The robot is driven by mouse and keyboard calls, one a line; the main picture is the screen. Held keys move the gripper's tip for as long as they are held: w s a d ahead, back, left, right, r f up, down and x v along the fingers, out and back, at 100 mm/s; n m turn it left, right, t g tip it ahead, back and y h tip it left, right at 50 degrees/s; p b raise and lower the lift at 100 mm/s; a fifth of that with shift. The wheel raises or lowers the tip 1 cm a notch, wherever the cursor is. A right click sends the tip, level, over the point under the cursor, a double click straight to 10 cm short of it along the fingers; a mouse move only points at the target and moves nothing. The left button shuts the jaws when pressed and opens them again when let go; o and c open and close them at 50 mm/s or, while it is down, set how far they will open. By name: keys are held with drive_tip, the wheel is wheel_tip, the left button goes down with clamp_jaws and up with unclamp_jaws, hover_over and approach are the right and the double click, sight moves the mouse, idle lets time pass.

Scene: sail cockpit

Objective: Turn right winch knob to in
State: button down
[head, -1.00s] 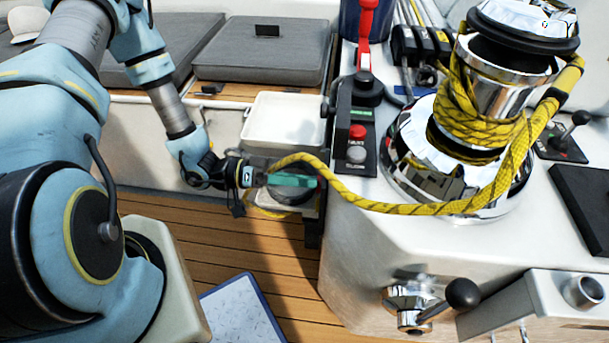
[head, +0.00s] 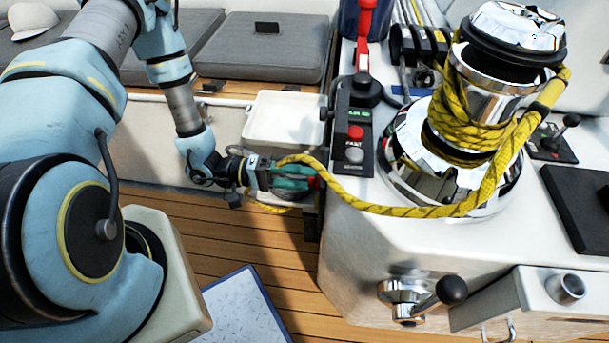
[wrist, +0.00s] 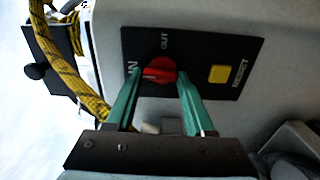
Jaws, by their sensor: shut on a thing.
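The red winch knob (wrist: 160,70) sits on a black panel (wrist: 215,50) in the wrist view. The panel has the words IN at the knob's left and OUT above it. A lighter red mark on the knob seems to lie toward IN, but the dim picture leaves its exact angle unclear. My gripper (wrist: 159,76) is shut on the knob, one green finger on each side. In the head view my gripper (head: 314,178) is at the left side of the white console (head: 350,240); the panel face is hidden there.
A yellow square button (wrist: 218,74) marked RESET is right of the knob. A yellow rope (head: 400,209) runs from the chrome winch (head: 495,90) down past my gripper. A white tray (head: 283,118) is behind the gripper. A crank handle (head: 453,290) sticks out at the console front.

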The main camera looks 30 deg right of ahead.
drive_tip(key=shift+n, duration=0.3)
drive_tip(key=shift+c, duration=1.4)
unclamp_jaws()
drive_tip(key=b+v, duration=0.1)
drive_tip(key=v, duration=1)
